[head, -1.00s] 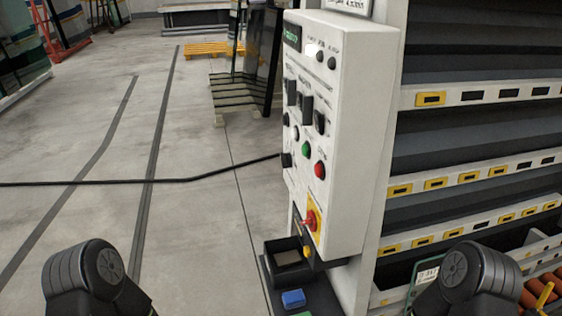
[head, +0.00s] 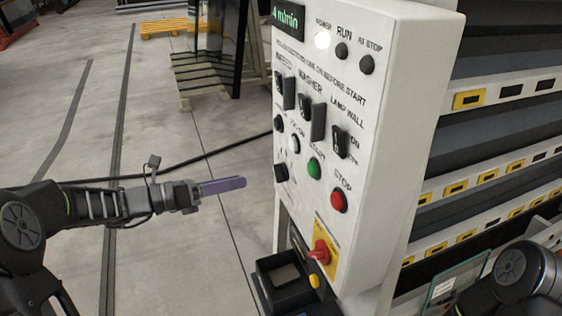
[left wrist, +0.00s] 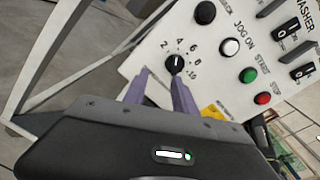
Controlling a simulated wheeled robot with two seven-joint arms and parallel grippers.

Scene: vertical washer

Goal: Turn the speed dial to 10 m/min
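The speed dial (left wrist: 175,63) is a black round knob on the white control panel, ringed by numbers 2 to 10 in the left wrist view. In the head view it is the low black knob (head: 281,172) at the panel's left edge. The display (head: 288,16) at the top reads about 4 m/min. My left gripper (head: 240,182) has purple fingers and is left of the panel, apart from it. In the left wrist view its fingers (left wrist: 159,76) are spread with an empty gap, tips just short of the dial. My right gripper is out of view.
Beside the dial are the white jog button (left wrist: 230,47), green start button (head: 314,168) and red stop button (head: 339,201). A red rotary switch on a yellow plate (head: 325,250) and a black tray (head: 285,285) are below.

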